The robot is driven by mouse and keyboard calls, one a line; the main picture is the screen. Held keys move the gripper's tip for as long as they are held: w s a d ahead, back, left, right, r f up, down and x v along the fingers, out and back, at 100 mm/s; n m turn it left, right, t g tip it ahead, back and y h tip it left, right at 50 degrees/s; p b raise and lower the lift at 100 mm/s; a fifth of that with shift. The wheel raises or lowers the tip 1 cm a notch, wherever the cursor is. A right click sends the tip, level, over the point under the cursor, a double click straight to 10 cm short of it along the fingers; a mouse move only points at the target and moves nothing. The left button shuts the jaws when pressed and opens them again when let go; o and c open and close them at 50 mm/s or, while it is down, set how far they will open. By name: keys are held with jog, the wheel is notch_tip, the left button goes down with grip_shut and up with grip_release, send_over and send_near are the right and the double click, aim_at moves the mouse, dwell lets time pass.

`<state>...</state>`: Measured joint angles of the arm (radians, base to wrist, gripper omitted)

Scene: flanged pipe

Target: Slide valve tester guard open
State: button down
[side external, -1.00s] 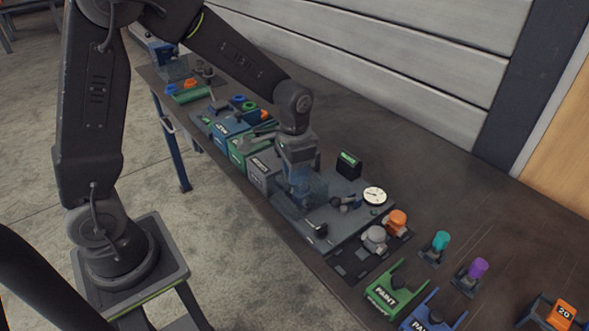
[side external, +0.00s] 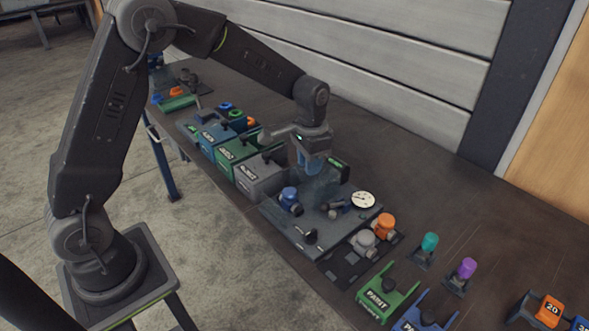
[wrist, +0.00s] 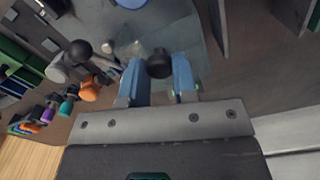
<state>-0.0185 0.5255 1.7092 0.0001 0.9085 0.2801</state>
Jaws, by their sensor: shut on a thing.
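The valve tester is a grey plate (side external: 275,222) on the bench with a white dial gauge (side external: 363,200) on its right side. Its guard (side external: 322,187) is a see-through panel toward the back of the plate; it also shows in the wrist view (wrist: 195,38). A blue-topped valve (side external: 289,196) stands uncovered in front of the guard. My gripper (side external: 316,168) is above the guard, pointing down. In the wrist view my gripper's blue fingers (wrist: 160,76) are shut on a round black knob (wrist: 159,62) at the guard. Their exact contact is partly hidden.
A green paint holder (side external: 388,302) is nearer the front.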

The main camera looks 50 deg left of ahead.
jog(key=shift+w, duration=0.5)
jog(key=c, duration=0.9)
grip_release()
notch_tip(320, 180, up, 14)
jog(key=shift+s+f, duration=0.1)
jog(key=shift+s, duration=0.05)
jog(key=s+a, duration=0.1)
jog(key=s, duration=1.4)
jog(key=shift+s+a, duration=0.2)
jog(key=shift+s, duration=0.2)
jog(key=shift+s, duration=0.1)
